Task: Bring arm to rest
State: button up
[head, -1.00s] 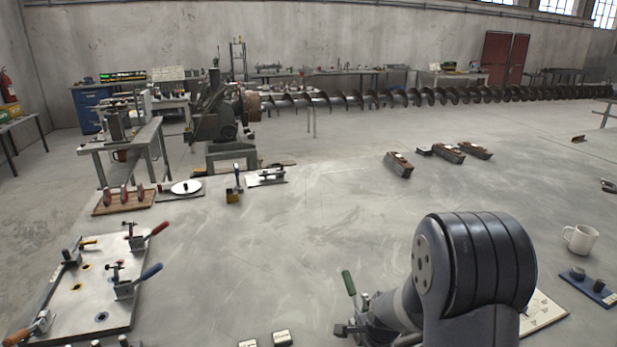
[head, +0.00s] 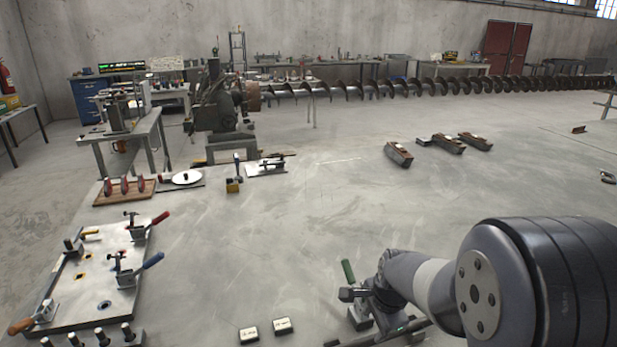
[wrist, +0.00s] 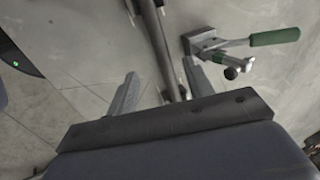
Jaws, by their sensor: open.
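My arm (head: 500,280) fills the lower right of the head view, bent and reaching down over the tabletop. In the wrist view my gripper (wrist: 160,82) is open, its two fingers apart. A long grey bar (wrist: 158,38) appears between and beyond the fingers; I cannot tell how far off it is. A clamp with a green handle (wrist: 272,37) stands to the right of the fingers, apart from them. The green handle (head: 348,271) also shows in the head view, left of my arm. The fingertips are hard to make out in the head view.
A fixture plate (head: 75,293) with red-, blue- and orange-handled clamps lies at left. Two small labelled blocks (head: 283,326) sit at the front. Several brown blocks (head: 398,154) lie at the back right. The middle of the grey tabletop (head: 300,220) is clear.

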aim_at(364, 341)
jog(key=x, duration=1)
jog(key=shift+s, duration=0.1)
jog(key=d, duration=0.2)
jog(key=w+d, duration=0.1)
jog(key=shift+f+b, duration=0.3)
jog(key=shift+f, duration=0.05)
jog(key=shift+w+d, duration=0.3)
jog(key=shift+d, duration=0.35)
jog(key=shift+r, duration=0.1)
